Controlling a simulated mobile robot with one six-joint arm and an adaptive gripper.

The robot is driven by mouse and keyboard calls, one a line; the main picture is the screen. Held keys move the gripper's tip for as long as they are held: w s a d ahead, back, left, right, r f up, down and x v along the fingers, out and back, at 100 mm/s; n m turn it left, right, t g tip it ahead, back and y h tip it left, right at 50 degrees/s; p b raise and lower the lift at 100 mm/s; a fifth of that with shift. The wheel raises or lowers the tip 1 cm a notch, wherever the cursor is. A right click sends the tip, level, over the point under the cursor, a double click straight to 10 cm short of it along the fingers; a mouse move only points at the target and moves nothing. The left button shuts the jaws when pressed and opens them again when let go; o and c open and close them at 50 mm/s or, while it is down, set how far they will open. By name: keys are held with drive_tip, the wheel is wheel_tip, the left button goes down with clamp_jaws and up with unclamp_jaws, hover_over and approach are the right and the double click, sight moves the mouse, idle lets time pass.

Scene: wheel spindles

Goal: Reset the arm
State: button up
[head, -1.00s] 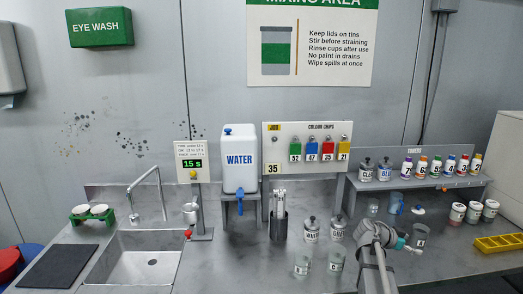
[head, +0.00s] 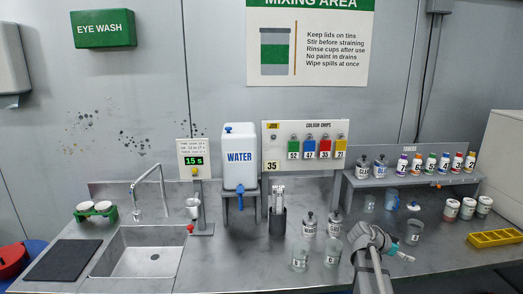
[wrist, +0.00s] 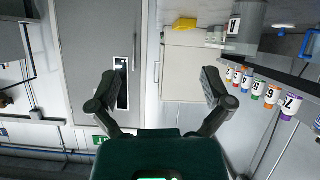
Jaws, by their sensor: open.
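My gripper (wrist: 160,88) is open in the wrist view, with its two dark fingers spread wide and nothing between them. In the head view my arm rises from the lower edge at the right of centre, and the gripper (head: 402,254) points right, low over the worktop. A clear labelled cup (head: 415,233) stands just behind it. The fingers are small and partly hidden by the wrist there.
Labelled cups (head: 300,256) and lidded tins (head: 309,224) stand left of my arm. A shelf (head: 412,180) with several toner bottles is behind. White tins (head: 467,208) and a yellow tray (head: 495,238) lie right. The sink (head: 140,252) is far left.

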drive_tip(key=s+a+f+n+y+p, duration=0.1)
drive_tip(key=s+a+n+y, duration=0.3)
drive_tip(key=a, duration=0.6)
drive_tip(key=s+a+f+n+y, duration=0.4)
drive_tip(key=s+a+n, duration=0.2)
drive_tip(key=a, duration=0.4)
drive_tip(key=s+a+f+n+y+p, duration=0.1)
drive_tip(key=s+a+n+y, duration=0.3)
drive_tip(key=a, duration=0.6)
drive_tip(key=shift+s+f+n+g+y+p, duration=0.3)
drive_tip(key=shift+s+f+n+g+p, duration=0.15)
drive_tip(key=shift+f+n, duration=0.35)
drive_tip(key=shift+r, duration=0.15)
